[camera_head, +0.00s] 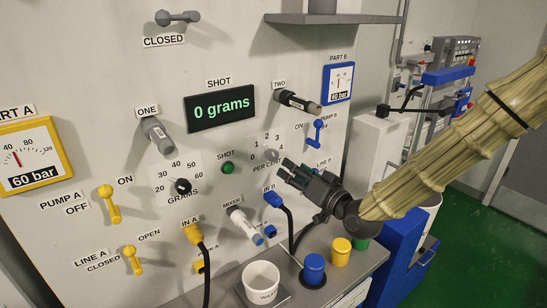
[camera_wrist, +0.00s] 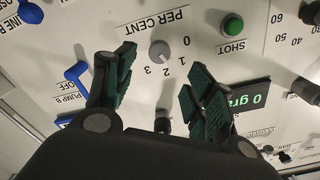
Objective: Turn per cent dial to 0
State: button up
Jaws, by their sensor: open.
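The per cent dial (camera_head: 271,155) is a small light grey knob on the white panel, with a scale of 0, 1, 2 and 3 around it. In the wrist view the dial (camera_wrist: 160,50) shows upside down, beyond and between my fingertips; I cannot clearly tell which number it points to. My gripper (camera_head: 283,174) is just in front of the panel, below and right of the dial, and covers part of the PER CENT label. In the wrist view my gripper (camera_wrist: 160,78) is open with nothing between its green-padded fingers.
The green shot button (camera_head: 228,168) and black grams dial (camera_head: 182,186) lie left of the per cent dial. A cup (camera_head: 262,284) stands on the shelf below.

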aim_at(274, 158)
jog(key=p+x, duration=0.4)
jog(key=x, duration=0.6)
jog(key=shift+w+a, duration=0.2)
jog(key=shift+w, duration=0.05)
jog(key=c, duration=1.1)
